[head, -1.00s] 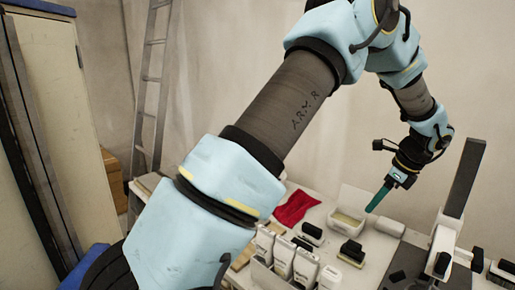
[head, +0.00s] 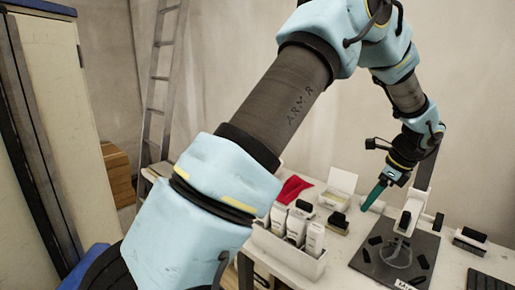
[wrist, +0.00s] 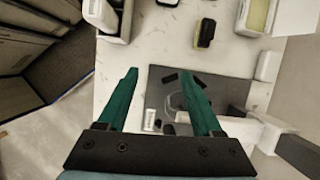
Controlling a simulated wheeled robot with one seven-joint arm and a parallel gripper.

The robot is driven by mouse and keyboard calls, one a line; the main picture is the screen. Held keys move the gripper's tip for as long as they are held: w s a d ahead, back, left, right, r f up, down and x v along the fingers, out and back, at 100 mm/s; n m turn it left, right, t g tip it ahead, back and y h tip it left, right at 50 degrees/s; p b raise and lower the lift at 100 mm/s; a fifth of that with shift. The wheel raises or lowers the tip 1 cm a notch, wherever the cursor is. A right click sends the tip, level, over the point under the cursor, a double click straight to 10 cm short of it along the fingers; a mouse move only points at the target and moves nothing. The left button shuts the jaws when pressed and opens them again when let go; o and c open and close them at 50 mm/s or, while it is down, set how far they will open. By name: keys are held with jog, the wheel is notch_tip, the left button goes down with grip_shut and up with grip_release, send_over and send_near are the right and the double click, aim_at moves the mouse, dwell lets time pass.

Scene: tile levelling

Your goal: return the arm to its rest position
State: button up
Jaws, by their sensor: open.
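My gripper (head: 372,196) hangs at the end of my raised arm, above the right part of the white table (head: 345,215). In the wrist view my gripper (wrist: 165,85) shows two green fingers spread apart with nothing between them. Below the fingers lie the table top and a dark grey mat. The fingers touch nothing that I can see. In the head view the fingers overlap each other, so the gap between them is hidden there.
A white box (head: 290,258) of bottles stands at the front left. A ladder (head: 160,85) leans at the wall.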

jog(key=s+a+r+n+g+h, duration=0.1)
jog(key=a+r+n+h, duration=0.2)
jog(key=a+n, duration=2)
jog(key=s+a+n, duration=0.1)
jog(key=s+a, duration=0.2)
jog(key=a, duration=0.5)
jog(key=s+a+n, duration=0.1)
jog(key=s+a, duration=0.2)
jog(key=a, duration=0.4)
notch_tip(320, 180, down, 11)
jog(key=s+b, duration=0.1)
jog(key=b, duration=0.9)
jog(key=shift+s+d, duration=0.15)
jog(key=shift+s, duration=0.25)
jog(key=shift+r, duration=0.15)
